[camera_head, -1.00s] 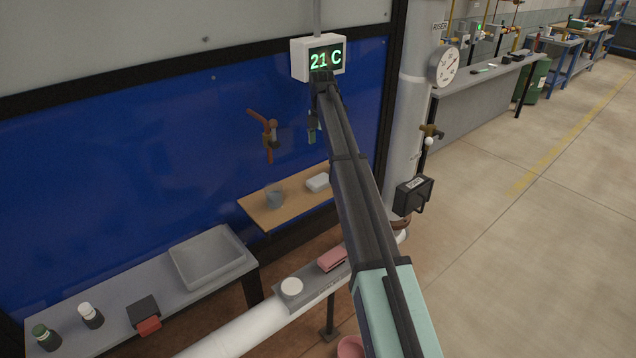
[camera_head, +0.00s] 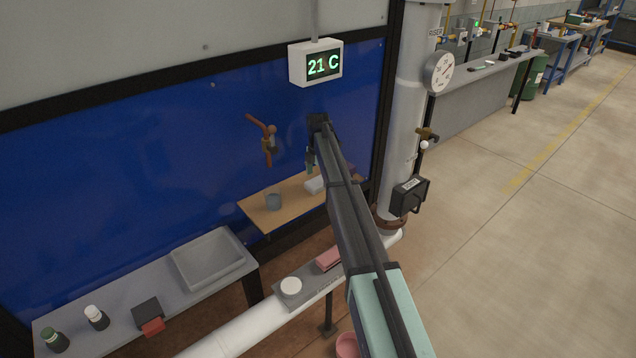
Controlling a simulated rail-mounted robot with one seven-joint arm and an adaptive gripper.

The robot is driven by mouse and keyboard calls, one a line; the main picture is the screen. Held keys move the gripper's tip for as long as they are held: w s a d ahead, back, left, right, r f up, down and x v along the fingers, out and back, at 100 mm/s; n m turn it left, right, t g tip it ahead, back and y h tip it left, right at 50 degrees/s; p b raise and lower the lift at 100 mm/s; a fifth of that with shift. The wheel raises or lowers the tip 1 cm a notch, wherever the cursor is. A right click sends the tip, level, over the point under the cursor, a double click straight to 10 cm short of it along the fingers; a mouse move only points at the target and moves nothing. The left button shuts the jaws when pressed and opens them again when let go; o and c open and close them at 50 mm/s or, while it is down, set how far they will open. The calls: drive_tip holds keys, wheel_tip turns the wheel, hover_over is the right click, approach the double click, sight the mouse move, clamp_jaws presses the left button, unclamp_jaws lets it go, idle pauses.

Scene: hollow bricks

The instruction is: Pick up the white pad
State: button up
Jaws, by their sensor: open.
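A white block-like pad (camera_head: 315,186) lies on the wooden shelf (camera_head: 258,218) in front of the blue panel, partly covered by my arm. A round white disc (camera_head: 291,286) lies on a grey plate above the white pipe. My gripper (camera_head: 310,165) points down, small in the view, and shows just above the white pad on the shelf. It is open, with nothing seen between its fingers. I cannot tell the exact gap between the fingertips and the pad.
A pink block (camera_head: 329,258) lies beside the disc. A brown branched handle (camera_head: 266,140) is on the blue panel. A grey tray (camera_head: 212,262) and bottles stand on the lower bench.

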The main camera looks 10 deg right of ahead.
wheel_tip(320, 180, down, 2)
drive_tip(key=shift+f, duration=0.1)
drive_tip(key=c, duration=1.1)
drive_tip(key=shift+o, duration=0.2)
